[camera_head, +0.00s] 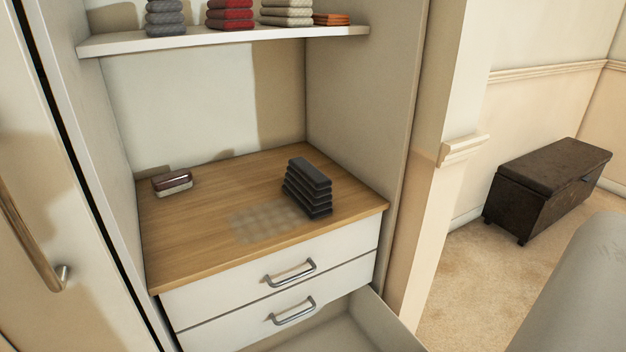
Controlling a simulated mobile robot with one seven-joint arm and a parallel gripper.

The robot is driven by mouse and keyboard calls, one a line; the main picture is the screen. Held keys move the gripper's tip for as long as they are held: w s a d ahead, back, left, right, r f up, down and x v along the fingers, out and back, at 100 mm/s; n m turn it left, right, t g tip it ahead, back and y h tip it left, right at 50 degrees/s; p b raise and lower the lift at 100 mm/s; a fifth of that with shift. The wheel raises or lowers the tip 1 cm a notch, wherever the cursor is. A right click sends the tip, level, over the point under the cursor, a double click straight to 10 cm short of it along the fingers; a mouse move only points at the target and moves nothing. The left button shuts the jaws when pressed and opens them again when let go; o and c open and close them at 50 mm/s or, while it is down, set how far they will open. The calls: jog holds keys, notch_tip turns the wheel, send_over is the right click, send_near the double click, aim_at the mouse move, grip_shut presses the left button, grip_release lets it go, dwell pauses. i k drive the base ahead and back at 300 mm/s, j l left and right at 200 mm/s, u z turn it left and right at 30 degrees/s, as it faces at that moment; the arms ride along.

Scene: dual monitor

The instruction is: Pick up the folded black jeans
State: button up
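A stack of folded black cloth, which looks like the folded black jeans (309,187), sits on the wooden top (215,225) inside the open wardrobe. It stands toward the right side of that top, with several folded layers, and nothing covers it. My gripper is not in this view, so its place relative to the stack and its state are hidden.
A small dark red and white item (172,183) lies at the left of the wooden top. Above, a white shelf (225,38) holds several folded stacks. Below, an open drawer (335,331) sticks out. A dark chest (546,188) stands at the right.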

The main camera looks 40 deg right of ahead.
aim_at(310, 189)
jog(key=l, duration=1.75)
